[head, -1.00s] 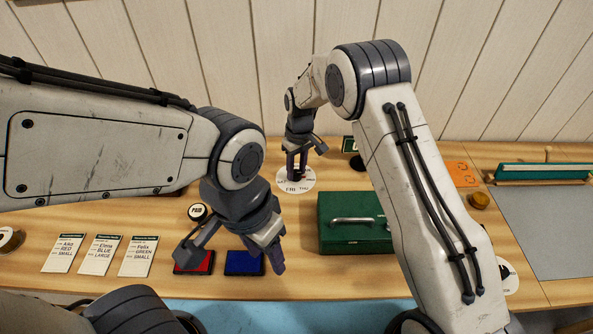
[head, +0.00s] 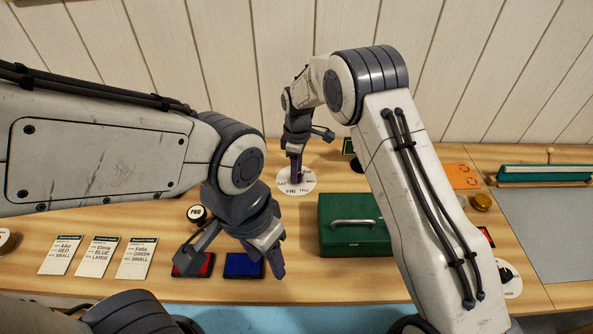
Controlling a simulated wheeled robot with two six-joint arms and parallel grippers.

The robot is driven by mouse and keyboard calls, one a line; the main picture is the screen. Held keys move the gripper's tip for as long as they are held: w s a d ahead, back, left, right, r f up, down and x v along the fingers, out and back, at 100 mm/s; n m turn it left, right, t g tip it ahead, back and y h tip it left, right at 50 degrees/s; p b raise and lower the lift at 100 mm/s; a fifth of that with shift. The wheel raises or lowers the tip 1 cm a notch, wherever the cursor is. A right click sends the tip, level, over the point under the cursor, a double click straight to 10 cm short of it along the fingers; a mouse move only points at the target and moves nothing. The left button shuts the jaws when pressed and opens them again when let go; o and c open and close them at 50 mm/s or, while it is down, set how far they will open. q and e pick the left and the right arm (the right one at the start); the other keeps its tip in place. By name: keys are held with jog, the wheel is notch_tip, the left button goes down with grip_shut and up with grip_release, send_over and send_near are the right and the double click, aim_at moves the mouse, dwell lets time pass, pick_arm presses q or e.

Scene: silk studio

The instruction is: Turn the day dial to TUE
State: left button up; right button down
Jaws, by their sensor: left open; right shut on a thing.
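The day dial (head: 305,187) is a round white disc on the table, left of and behind the green box. Its lettering shows FRI and THU along the front edge and part of SAT at the left; the rest is covered or too small to read. My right gripper (head: 296,178) points down over the dial's middle and is shut on its knob, which the fingers mostly hide. My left gripper (head: 232,262) is open and empty above the red pad (head: 197,265) and the blue pad (head: 243,265) at the front.
A green box (head: 352,240) with a handle stands right of the dial. Several paper cards (head: 98,256) lie at the left, and a round PAID stamp (head: 196,213) is near my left gripper. A grey mat (head: 548,225) and an orange card (head: 464,177) are at the right.

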dwell(0.4)
jog(key=shift+c, duration=2.3)
grip_release()
jog(key=shift+r, duration=0.1)
jog(key=shift+r, duration=0.35)
notch_tip(320, 180, up, 10)
jog(key=b, duration=0.1)
jog(key=shift+w+d+f+b, duration=0.2)
jog(key=shift+w+b, duration=0.1)
jog(key=shift+b, duration=0.1)
jog(key=shift+a, duration=0.1)
